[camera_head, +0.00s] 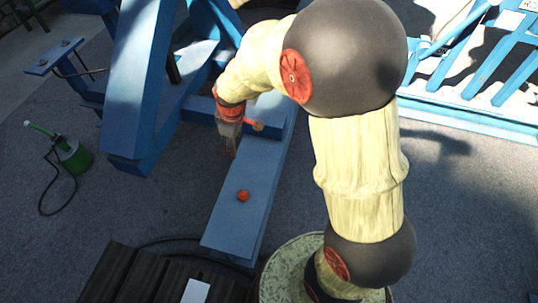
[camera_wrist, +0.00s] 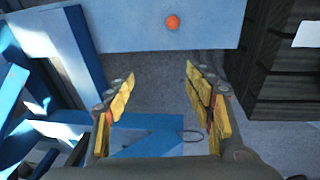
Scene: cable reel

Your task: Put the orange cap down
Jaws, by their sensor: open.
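The orange cap (camera_head: 243,196) rests on the flat top of a blue beam (camera_head: 228,228), towards its near end. It also shows in the wrist view (camera_wrist: 172,22) as a small round orange thing at the top, on the blue surface (camera_wrist: 120,30). My gripper (camera_head: 229,150) hangs over the left side of the beam, farther along it than the cap and apart from it. In the wrist view my gripper (camera_wrist: 156,85) has its yellow-padded fingers spread wide, with nothing between them. The cap lies beyond the fingertips.
Blue frame posts (camera_head: 140,80) stand left of the beam. A green canister (camera_head: 73,155) with a hose stands on the floor at the far left. Dark slatted boards (camera_head: 125,275) with a white sheet (camera_head: 196,291) lie at the near left. The beam around the cap is clear.

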